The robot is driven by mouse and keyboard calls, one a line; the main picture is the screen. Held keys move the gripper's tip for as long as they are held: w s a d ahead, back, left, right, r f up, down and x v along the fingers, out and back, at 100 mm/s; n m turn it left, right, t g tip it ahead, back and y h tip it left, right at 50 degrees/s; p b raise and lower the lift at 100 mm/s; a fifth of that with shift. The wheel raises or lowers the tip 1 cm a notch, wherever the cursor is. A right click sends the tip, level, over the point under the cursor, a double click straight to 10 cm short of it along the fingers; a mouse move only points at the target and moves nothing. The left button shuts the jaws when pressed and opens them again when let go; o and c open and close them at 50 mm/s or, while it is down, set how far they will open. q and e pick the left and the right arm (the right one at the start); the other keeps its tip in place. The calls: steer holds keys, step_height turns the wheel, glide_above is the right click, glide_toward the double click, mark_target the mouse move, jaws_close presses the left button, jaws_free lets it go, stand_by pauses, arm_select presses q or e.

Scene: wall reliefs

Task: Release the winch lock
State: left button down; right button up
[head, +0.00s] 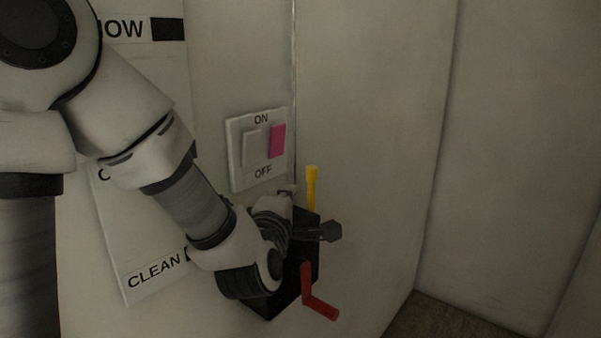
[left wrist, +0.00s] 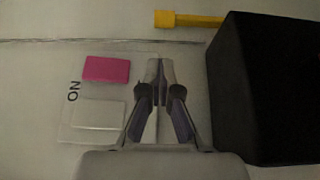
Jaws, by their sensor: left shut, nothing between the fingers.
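The winch is a black box (head: 304,272) on the wall, with a red crank (head: 318,303) at its front. A yellow lever (head: 312,188) stands upright from its top. In the left wrist view the black box (left wrist: 265,85) is at the right, and the yellow lever (left wrist: 188,19) sticks out from it at the top. My left gripper (head: 328,232) is in front of the upper part of the box, below the yellow lever. Its fingers (left wrist: 156,66) are shut and empty, apart from the lever. My left arm hides part of the box. My right gripper is not in view.
A switch plate (head: 241,130) marked ON and OFF, with a white and a pink rocker (head: 278,141), is on the wall above left of the winch. A labelled white panel (head: 120,238) is behind my arm. The wall at right is bare.

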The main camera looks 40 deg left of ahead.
mark_target(310, 197)
arm_select(q)
steer(key=x, duration=0.1)
steer(key=p+x, duration=0.1)
steer(key=x, duration=0.3)
steer(key=shift+a+f+p, duration=0.25)
steer(key=shift+f+p, duration=0.1)
steer(key=shift+p, duration=0.05)
steer(key=p+x, duration=0.2)
steer(key=x, duration=0.3)
steer(key=shift+d+r, duration=0.1)
steer(key=shift+w+a, duration=0.25)
steer(key=shift+w, duration=0.25)
steer(key=shift+d, duration=0.1)
steer(key=shift+s, duration=0.1)
